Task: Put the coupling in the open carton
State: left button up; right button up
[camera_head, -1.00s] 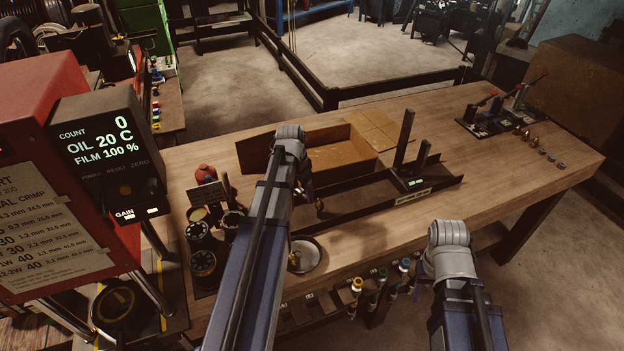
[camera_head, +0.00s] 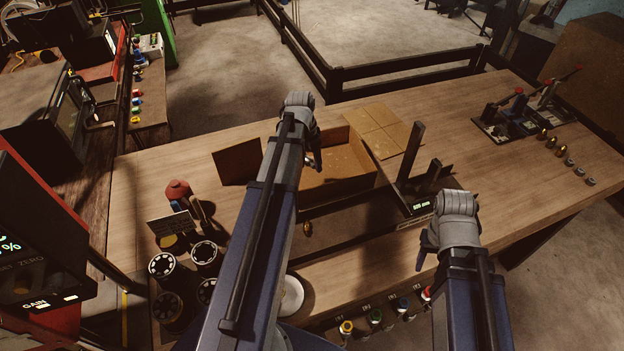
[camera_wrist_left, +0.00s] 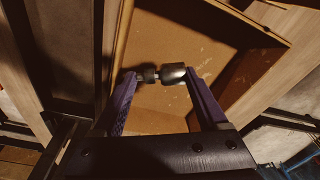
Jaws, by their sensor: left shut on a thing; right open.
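The coupling (camera_wrist_left: 172,73) is a small dark metal piece with a thick end and a thinner end. My left gripper (camera_wrist_left: 160,74) is shut on it, with a fingertip at each end. In the wrist view the coupling hangs over the open carton (camera_wrist_left: 165,35), whose brown floor shows beneath it. In the head view the open carton (camera_head: 345,158) stands on the bench with flaps spread, and my left gripper (camera_head: 314,163) is over its left part; my arm hides part of the carton there. My right gripper (camera_head: 425,258) is empty at the bench's front, right of the carton.
A small brass piece (camera_head: 307,229) is near my left arm. Black cylinders (camera_head: 204,254) stand at left. Fittings (camera_head: 563,151) and a toggle-clamp fixture (camera_head: 520,115) are at right.

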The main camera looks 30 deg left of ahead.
pick_arm(q)
jog(key=shift+s+f+b, duration=0.2)
jog(key=shift+f+b, duration=0.35)
jog(key=shift+b, duration=0.1)
notch_tip(320, 180, down, 5)
jog(key=b, duration=0.4)
jog(key=shift+w+b, duration=0.1)
jog(key=shift+b, duration=0.3)
jog(key=shift+f, duration=0.1)
notch_tip(320, 180, down, 4)
jog(key=b, duration=0.3)
jog(key=shift+r+b, duration=0.2)
jog(key=shift+b, duration=0.2)
jog(key=shift+f, duration=0.15)
jog(key=o, duration=1.1)
